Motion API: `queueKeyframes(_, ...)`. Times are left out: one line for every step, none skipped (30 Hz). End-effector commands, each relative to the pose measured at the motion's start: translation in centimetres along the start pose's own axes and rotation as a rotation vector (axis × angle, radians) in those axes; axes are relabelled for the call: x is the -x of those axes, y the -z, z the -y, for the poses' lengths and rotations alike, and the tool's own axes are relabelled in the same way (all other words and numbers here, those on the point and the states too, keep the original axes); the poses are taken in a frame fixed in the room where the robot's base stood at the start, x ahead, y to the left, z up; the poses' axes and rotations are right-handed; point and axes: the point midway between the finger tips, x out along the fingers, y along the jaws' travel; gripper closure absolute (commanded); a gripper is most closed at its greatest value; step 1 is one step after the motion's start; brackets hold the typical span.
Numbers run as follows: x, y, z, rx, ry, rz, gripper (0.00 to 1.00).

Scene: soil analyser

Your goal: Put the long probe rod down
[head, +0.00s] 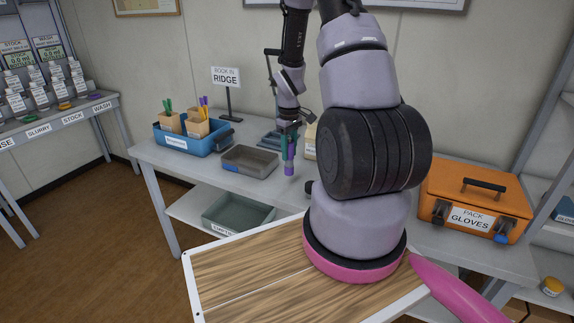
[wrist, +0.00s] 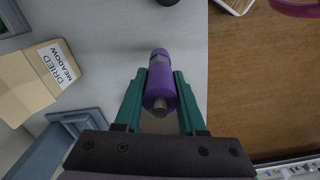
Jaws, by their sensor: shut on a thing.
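My gripper (head: 288,150) is shut on the purple probe rod (head: 289,170), which hangs upright below the fingers over the grey bench (head: 250,192). In the wrist view the purple rod (wrist: 160,90) sits between the two teal fingers of my gripper (wrist: 159,82), over the bench near its edge. I cannot tell whether its lower end touches the bench. A grey open tray (head: 250,161) stands on the bench left of the rod. A blue bin (head: 195,146) further left holds two tan boxes with green and purple rods.
A "BOOK IN RIDGE" sign (head: 226,78) stands behind the bins. A tan "DRIED MEADOW" box (wrist: 38,80) and a blue-grey container (wrist: 40,155) are near the gripper. An orange "PACK GLOVES" case (head: 475,203) is at right. A green-grey bin (head: 238,213) sits on the lower shelf.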

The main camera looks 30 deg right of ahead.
Motion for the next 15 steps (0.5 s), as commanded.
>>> queueKeyframes(-0.3,0.0,0.0,0.000,0.000,0.000,1.00)
queueKeyframes(-0.5,0.0,0.0,0.000,0.000,-0.001,1.00)
queueKeyframes(-0.8,0.0,0.0,0.000,0.000,0.000,1.00)
queueKeyframes(-1.2,0.0,0.0,0.000,0.001,0.001,1.00)
queueKeyframes(-1.6,0.0,0.0,0.000,0.001,0.002,1.00)
queueKeyframes(-2.2,0.0,0.0,0.000,0.001,0.001,1.00)
queueKeyframes(-2.7,-0.1,0.0,0.000,0.002,0.002,1.00)
queueKeyframes(-3.2,-0.1,0.0,0.000,0.002,0.003,1.00)
queueKeyframes(-3.7,0.0,0.0,0.000,0.001,0.002,1.00)
queueKeyframes(-4.1,-0.1,0.0,0.000,0.001,0.002,1.00)
queueKeyframes(-4.3,-0.1,0.0,-0.001,0.001,0.001,1.00)
queueKeyframes(-4.4,0.0,0.0,-0.001,0.000,0.000,1.00)
queueKeyframes(-4.4,0.0,-0.1,-0.001,-0.001,-0.001,1.00)
queueKeyframes(-4.4,0.0,-0.1,-0.001,-0.001,-0.002,1.00)
queueKeyframes(-4.3,0.0,-0.1,-0.001,-0.001,-0.002,1.00)
